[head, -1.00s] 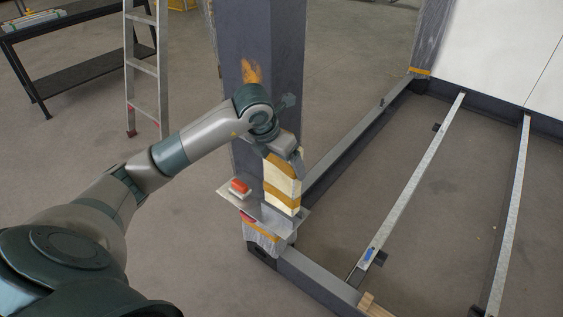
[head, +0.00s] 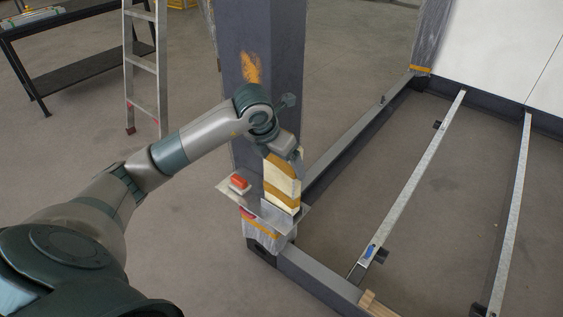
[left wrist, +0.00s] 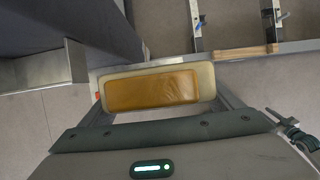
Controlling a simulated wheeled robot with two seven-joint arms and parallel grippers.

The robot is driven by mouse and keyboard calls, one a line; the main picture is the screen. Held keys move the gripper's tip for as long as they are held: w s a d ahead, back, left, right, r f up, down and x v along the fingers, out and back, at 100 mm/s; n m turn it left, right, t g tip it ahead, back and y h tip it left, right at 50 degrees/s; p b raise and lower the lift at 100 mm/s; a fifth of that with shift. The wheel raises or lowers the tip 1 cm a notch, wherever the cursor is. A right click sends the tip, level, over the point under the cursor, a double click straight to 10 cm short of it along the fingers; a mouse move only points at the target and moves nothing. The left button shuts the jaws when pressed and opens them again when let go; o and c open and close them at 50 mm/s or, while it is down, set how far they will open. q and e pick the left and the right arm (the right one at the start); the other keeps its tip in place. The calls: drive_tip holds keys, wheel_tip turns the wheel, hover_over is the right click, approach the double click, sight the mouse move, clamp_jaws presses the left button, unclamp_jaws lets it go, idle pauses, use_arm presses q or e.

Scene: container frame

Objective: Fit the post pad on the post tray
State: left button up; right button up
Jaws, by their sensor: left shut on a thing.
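The post pad (head: 281,187) is a cream upright block with orange-brown bands, against the front right face of the dark post (head: 253,118). My left gripper (head: 292,152) is shut on its upper end from above. The left wrist view looks down on the pad's cream and orange top (left wrist: 158,88), between the fingers. The post tray (head: 223,188) is a thin grey metal plate around the post near its foot. The pad's lower end is at the tray, behind a small upright lip; I cannot tell whether it touches the tray floor. My right gripper is not in view.
A red-topped block (head: 239,182) sits on the tray's left part. Wrapped material with an orange strap (head: 262,229) covers the post foot below. Frame beams (head: 322,279) run right and back from the post. A ladder (head: 145,70) and a black bench (head: 85,72) stand back left.

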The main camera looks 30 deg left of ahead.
use_arm(q)
drive_tip(key=shift+f+b, duration=1.3)
drive_tip(key=o, duration=1.3)
drive_tip(key=shift+c, duration=0.2)
drive_tip(key=shift+r, duration=0.15)
drive_tip(key=v, duration=1.7)
drive_tip(key=shift+r, duration=0.1)
